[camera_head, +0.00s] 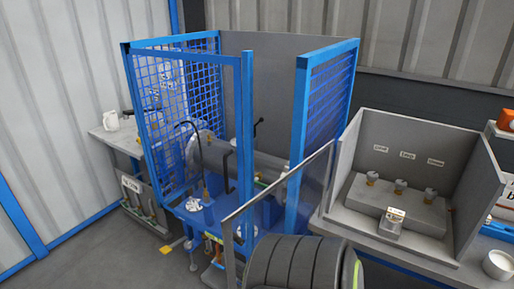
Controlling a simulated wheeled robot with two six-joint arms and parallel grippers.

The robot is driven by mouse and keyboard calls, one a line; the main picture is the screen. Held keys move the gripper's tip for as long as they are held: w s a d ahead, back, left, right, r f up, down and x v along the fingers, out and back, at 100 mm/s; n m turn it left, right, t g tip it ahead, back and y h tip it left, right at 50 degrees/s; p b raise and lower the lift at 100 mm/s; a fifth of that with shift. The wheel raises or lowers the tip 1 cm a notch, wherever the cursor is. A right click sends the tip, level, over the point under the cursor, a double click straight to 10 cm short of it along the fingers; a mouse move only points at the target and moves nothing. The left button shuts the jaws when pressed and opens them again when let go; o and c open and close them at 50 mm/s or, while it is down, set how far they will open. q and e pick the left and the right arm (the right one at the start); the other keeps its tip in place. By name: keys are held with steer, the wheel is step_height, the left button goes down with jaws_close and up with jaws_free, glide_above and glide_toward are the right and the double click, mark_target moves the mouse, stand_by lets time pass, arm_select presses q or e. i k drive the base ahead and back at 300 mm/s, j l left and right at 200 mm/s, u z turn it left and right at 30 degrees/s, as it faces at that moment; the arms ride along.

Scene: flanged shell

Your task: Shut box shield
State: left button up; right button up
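A grey open-fronted box (350,160) stands on a bench at the right, with a grey block and several small knobs (399,186) inside. A clear panel with a grey frame (312,180), which looks like the shield, stands at the box's left side and slants toward the front. It is swung away from the box front, which is uncovered. How the panel joins the box is hard to see. Neither of my grippers is in view.
A blue mesh cage (136,120) around pipework stands left of the box, with a gap between its front posts. A white bowl (498,264) is at the bench's right end. A white mug (111,120) stands on a side table at the left.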

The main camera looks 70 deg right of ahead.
mark_target(229, 237)
steer(key=i+z, duration=0.6)
steer(key=z, duration=0.15)
steer(key=i+j+z, duration=0.2)
steer(key=z, duration=0.15)
steer(key=i+z, duration=0.15)
steer(key=z, duration=0.35)
steer(key=i+z, duration=0.15)
steer(key=z, duration=0.3)
steer(key=i+j+z, duration=0.1)
steer(key=z, duration=0.4)
steer(key=i+j+z, duration=0.15)
steer(key=z, duration=0.3)
steer(key=i+z, duration=0.25)
steer(key=z, duration=0.25)
steer(key=i+j+z, duration=0.2)
steer(key=z, duration=0.3)
steer(key=i+j+z, duration=0.15)
steer(key=z, duration=0.35)
steer(key=j, duration=0.1)
